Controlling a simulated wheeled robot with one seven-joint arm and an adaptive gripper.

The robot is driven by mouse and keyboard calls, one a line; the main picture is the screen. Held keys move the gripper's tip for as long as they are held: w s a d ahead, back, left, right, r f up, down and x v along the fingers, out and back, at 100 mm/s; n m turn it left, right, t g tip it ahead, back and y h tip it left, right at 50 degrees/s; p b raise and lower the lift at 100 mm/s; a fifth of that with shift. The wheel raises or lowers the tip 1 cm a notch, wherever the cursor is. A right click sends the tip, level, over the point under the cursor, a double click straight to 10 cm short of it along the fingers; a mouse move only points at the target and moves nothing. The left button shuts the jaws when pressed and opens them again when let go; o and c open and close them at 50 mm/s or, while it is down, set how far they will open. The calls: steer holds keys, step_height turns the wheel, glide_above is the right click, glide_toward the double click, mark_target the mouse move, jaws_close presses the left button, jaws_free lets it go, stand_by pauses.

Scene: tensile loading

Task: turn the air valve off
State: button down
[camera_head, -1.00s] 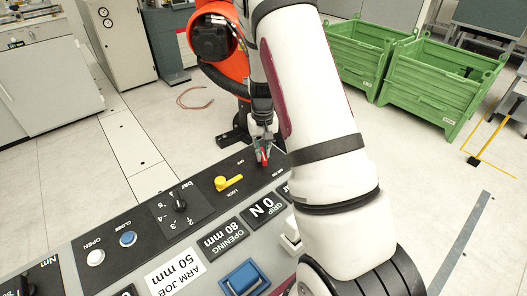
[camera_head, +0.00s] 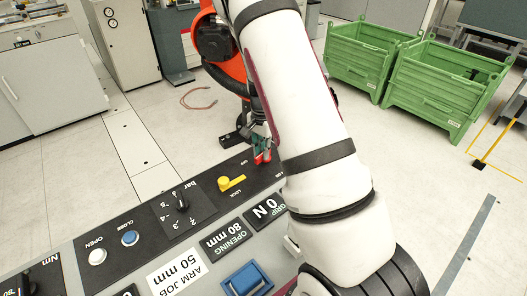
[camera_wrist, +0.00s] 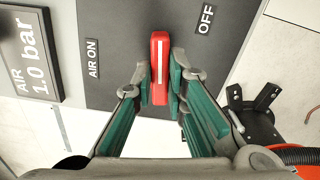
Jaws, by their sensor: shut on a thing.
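The air valve's handle (camera_wrist: 160,48) is a red lever with a white stripe, pointing up in the wrist view. It stands between an AIR ON label (camera_wrist: 92,58) on its left and an OFF label (camera_wrist: 206,19) on its upper right. My gripper (camera_wrist: 161,85) is shut on the lever, with a green pad on each side of it. In the head view my gripper (camera_head: 262,146) is at the panel's far end. Only a small part of the red lever shows there, and my arm hides the panel to its right.
A display (camera_wrist: 31,50) reads AIR 1.0 bar. A yellow lock lever (camera_head: 231,183), a pressure knob (camera_head: 182,201) and OPEN (camera_head: 97,257) and CLOSE (camera_head: 130,238) buttons are on the panel. An orange robot (camera_head: 221,40) stands close behind. Green crates (camera_head: 440,92) stand beyond.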

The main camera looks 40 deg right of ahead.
steer(key=shift+w+m, duration=0.15)
steer(key=shift+m, duration=0.85)
steer(key=c, duration=1.6)
jaws_free()
step_height(320, 180, up, 12)
